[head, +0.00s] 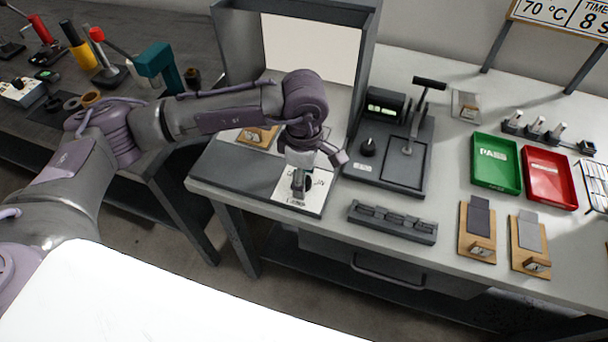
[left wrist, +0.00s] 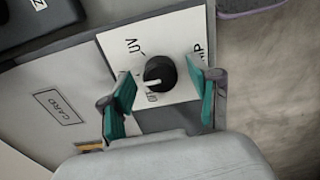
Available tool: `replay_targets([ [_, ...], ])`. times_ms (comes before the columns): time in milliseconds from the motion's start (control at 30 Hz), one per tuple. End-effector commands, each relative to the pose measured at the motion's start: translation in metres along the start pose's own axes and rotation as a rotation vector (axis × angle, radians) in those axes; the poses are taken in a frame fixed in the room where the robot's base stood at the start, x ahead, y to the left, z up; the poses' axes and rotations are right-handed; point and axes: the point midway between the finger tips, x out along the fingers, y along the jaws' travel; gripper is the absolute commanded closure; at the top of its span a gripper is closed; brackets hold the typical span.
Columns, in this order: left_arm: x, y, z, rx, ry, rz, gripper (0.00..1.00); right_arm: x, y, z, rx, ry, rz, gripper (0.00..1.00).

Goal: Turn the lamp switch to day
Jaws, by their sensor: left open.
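The lamp switch is a round black knob (left wrist: 158,72) with a white pointer mark, on a white plate (left wrist: 178,27) lettered "UV" and "LAMP". Another label by the pointer is partly hidden and hard to read. In the head view the plate (head: 316,204) lies at the front of the bench, below the light booth. My left gripper (head: 299,187) is over it, pointing down, and covers most of the knob. In the left wrist view my left gripper (left wrist: 161,83) is open, its teal fingertips on either side of the knob with gaps visible. My right gripper is not in view.
The light booth (head: 367,40) stands behind the switch. A dark press with a lever (head: 412,150) is to its right, with a grey slotted block (head: 392,222) in front. Green (head: 496,163) and red (head: 549,178) trays lie further right. A side bench (head: 190,35) holds tools.

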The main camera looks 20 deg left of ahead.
Motion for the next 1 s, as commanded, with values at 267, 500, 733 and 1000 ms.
replay_targets([
  [267,-0.042,0.001,0.0,0.001,-0.002,0.006,0.38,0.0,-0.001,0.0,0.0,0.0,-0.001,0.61],
  [500,-0.091,0.001,0.0,0.001,-0.001,0.004,0.38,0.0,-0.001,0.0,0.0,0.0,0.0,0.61],
  [733,-0.117,0.001,0.0,0.0,-0.001,0.003,0.38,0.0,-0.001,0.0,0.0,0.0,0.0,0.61],
  [1000,-0.12,0.0,0.0,0.0,0.0,0.001,0.38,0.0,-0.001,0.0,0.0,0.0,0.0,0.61],
])
